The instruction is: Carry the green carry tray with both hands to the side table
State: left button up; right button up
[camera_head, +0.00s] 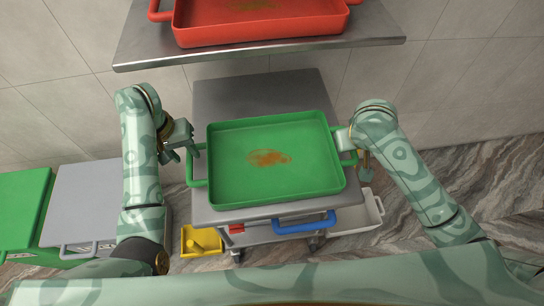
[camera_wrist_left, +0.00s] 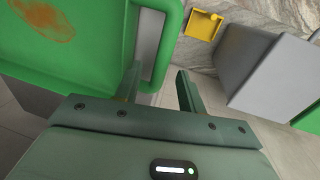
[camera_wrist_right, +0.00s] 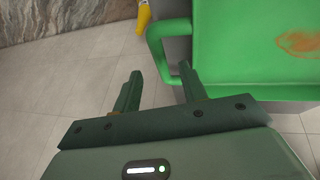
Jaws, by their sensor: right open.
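The green carry tray (camera_head: 225,160), with a brown-orange patch on its floor, is over the front part of a grey-topped wheeled table (camera_head: 250,92). It looks level and appears to rest there. My left gripper (camera_head: 188,157) is at the tray's left handle; in the left wrist view its open fingers (camera_wrist_left: 160,88) stand either side of the handle bar (camera_wrist_left: 168,45). My right gripper (camera_head: 356,160) is at the right handle; in the right wrist view its open fingers (camera_wrist_right: 160,85) stand either side of that handle (camera_wrist_right: 153,45). Finger contact is not clear.
A red tray (camera_head: 260,32) sits on a grey shelf (camera_head: 140,45) behind. A yellow bin (camera_head: 190,248), a blue handle (camera_head: 303,224) and a white bin (camera_head: 360,222) show low down. Grey (camera_head: 85,200) and green (camera_head: 20,200) boxes stand left. Floor is bare at right.

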aim_at(188, 158)
pick_arm(q)
jog(key=shift+d+f, duration=0.2)
jog(key=shift+f, duration=0.75)
jog(key=shift+d+f, duration=0.15)
jog(key=shift+f, duration=0.75)
pick_arm(e)
jog(key=shift+x, duration=2.6)
pick_arm(q)
grip_shut()
pick_arm(e)
grip_shut()
